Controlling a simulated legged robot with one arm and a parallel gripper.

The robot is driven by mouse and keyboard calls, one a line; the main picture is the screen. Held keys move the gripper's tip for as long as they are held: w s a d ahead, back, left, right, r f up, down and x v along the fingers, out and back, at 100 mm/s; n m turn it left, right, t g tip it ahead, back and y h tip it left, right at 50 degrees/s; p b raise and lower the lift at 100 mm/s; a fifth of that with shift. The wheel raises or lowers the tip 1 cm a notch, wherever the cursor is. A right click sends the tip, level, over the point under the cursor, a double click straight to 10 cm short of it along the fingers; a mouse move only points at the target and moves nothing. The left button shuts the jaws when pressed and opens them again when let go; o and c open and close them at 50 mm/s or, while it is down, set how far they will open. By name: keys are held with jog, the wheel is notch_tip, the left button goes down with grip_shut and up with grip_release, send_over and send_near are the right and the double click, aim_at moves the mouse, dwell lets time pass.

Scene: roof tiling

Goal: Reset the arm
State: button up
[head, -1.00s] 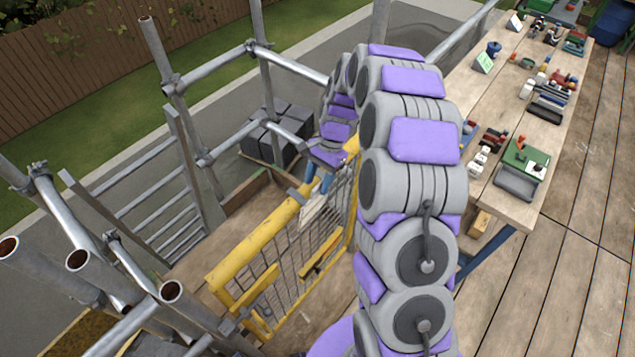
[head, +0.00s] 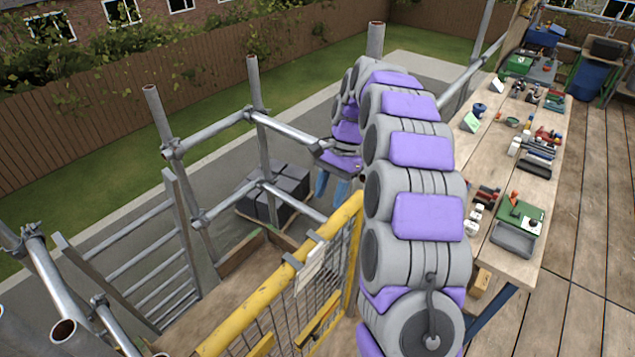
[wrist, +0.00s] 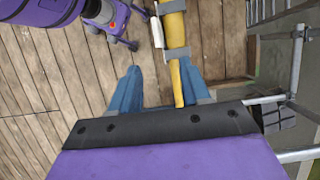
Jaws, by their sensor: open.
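My arm, grey with purple pads, arches up and over in the head view and bends down at its far end. My gripper (head: 331,184) hangs there with blue fingers, close to the upper end of the yellow gate rail (head: 300,262). In the wrist view my gripper (wrist: 160,90) has its two blue fingers spread apart, with nothing held between them. The yellow rail (wrist: 174,45) runs below, seen between the fingers near the right one. The gap between fingers and rail cannot be judged exactly. The arm hides part of the gate in the head view.
A workbench (head: 545,185) with tools and several small items stands at the right. Scaffold poles (head: 182,150) and a ladder (head: 135,265) are at the left. Dark blocks (head: 275,192) sit on a pallet beyond the gate. Plank flooring at the right (head: 585,240) is clear.

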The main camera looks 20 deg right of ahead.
jog(key=s+a+n+h+b, duration=0.1)
jog(key=s+a+n+b, duration=0.2)
jog(key=s, duration=0.6)
jog(key=s+a+n+h+b, duration=0.1)
jog(key=s+a+n+b, duration=0.15)
jog(key=s, duration=0.65)
jog(key=s+f+n+b, duration=0.2)
jog(key=s+f, duration=0.2)
jog(key=s, duration=0.6)
jog(key=s+f+n+h+b, duration=0.1)
jog(key=s+f+n+b, duration=0.1)
jog(key=s, duration=0.8)
notch_tip(320, 180, down, 2)
jog(key=shift+s+n+t+h, duration=0.15)
jog(key=shift+n+t+h, duration=0.2)
jog(key=shift+n, duration=0.3)
